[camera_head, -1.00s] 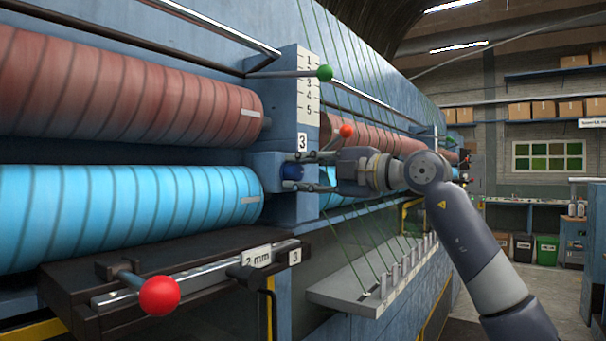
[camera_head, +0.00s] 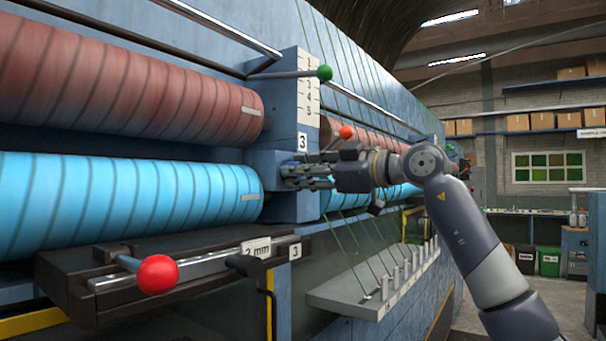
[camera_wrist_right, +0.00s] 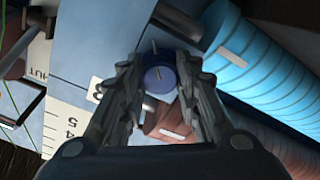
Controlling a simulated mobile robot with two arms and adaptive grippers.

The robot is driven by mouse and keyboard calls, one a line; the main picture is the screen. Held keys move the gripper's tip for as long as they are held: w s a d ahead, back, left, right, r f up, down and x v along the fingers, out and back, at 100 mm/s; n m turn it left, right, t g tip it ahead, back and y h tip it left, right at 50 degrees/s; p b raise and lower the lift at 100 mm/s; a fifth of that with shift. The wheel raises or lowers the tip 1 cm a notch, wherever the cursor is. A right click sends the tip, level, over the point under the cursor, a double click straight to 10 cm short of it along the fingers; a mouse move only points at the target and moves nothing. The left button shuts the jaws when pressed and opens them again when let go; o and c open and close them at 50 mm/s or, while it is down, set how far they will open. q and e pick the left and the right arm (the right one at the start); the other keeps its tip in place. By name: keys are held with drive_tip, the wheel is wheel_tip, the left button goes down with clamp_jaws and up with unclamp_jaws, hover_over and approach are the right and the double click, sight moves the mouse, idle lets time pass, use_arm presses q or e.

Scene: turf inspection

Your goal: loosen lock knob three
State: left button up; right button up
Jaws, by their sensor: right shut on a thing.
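In the wrist view the right gripper (camera_wrist_right: 158,82) has one finger on each side of the knob. In the head view the fingers hide most of the knob. My left gripper is not in view.
A red-brown roller (camera_head: 130,85) and a bright blue roller (camera_head: 120,200) lie left of the knob. A green-ball lever (camera_head: 325,73) is above it, with a red-ball lever (camera_head: 346,132) close over my gripper. Another red-ball lever (camera_head: 157,274) juts out at front left.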

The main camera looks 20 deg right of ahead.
drive_tip(key=shift+d+r+m+b, duration=0.1)
drive_tip(key=shift+r+m+b, duration=0.25)
drive_tip(key=shift+m, duration=0.75)
drive_tip(key=o, duration=0.9)
drive_tip(key=shift+o, duration=0.9)
drive_tip(key=shift+f, duration=0.2)
drive_tip(key=v, duration=1.2)
